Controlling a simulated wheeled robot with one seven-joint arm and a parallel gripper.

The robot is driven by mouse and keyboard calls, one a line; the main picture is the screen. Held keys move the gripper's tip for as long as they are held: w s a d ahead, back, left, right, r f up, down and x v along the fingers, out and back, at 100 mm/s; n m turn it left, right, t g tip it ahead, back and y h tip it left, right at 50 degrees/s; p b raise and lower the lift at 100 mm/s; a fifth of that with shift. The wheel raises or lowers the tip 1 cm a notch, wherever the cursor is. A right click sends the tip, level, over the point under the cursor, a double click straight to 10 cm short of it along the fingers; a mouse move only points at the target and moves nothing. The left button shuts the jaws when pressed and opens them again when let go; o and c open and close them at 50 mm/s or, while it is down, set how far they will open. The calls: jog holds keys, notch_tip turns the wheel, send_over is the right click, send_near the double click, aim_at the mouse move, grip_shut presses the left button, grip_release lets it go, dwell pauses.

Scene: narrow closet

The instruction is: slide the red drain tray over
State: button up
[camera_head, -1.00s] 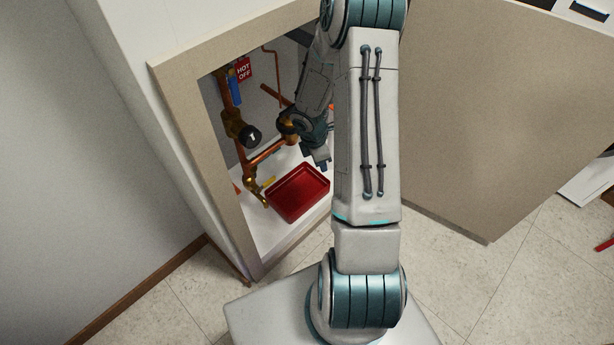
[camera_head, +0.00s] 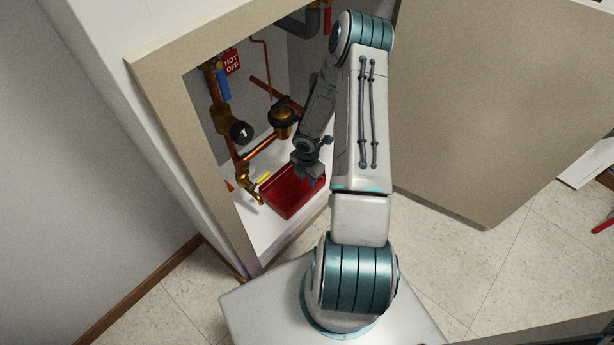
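The red drain tray (camera_head: 288,205) sits on the white floor of the closet, below the copper pipes and close to the front sill. My gripper (camera_head: 309,178) is over the back right part of the tray and hides that part. I cannot tell whether it touches the tray. The fingers are small and dark here, and their opening cannot be made out.
Copper pipes with a round black gauge (camera_head: 241,131) and a brass spout (camera_head: 250,190) stand left of the tray. A red HOT OFF tag (camera_head: 232,62) hangs above. A yellow item (camera_head: 264,178) lies behind the tray. The open door (camera_head: 480,110) stands at right.

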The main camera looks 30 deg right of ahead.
aim_at(307, 194)
notch_tip(307, 194, down, 13)
jog(key=b, duration=0.6)
jog(key=shift+f, duration=0.2)
grip_shut()
